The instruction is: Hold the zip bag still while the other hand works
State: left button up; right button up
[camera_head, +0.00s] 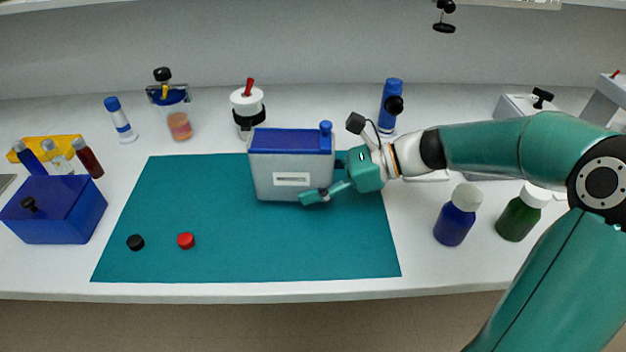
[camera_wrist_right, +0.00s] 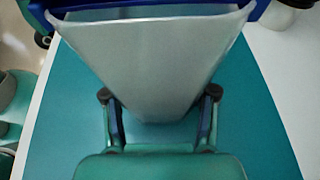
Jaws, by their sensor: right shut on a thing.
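The zip bag (camera_head: 265,176) is pale grey with a blue top band, a blue slider at its right end and a white label. It stands upright on the teal mat (camera_head: 180,255). My right gripper (camera_head: 326,178) comes in from the right and is shut on the bag's right end. In the right wrist view the bag (camera_wrist_right: 150,60) widens toward its blue top, and the two fingers (camera_wrist_right: 160,112) sit on either side of its narrow edge. My left gripper is not in view.
A black cap (camera_head: 136,242) and a red cap (camera_head: 186,240) lie on the mat. A blue box (camera_head: 60,222) stands at left. A blue bottle (camera_head: 454,222) and a green bottle (camera_head: 518,218) stand at right. The mat's front is mostly clear.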

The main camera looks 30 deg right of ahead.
jog(key=shift+f+b, duration=0.7)
jog(key=shift+f, duration=0.35)
dwell(0.5)
dwell(1.3)
jog(key=o, duration=1.4)
jog(key=shift+c, duration=0.2)
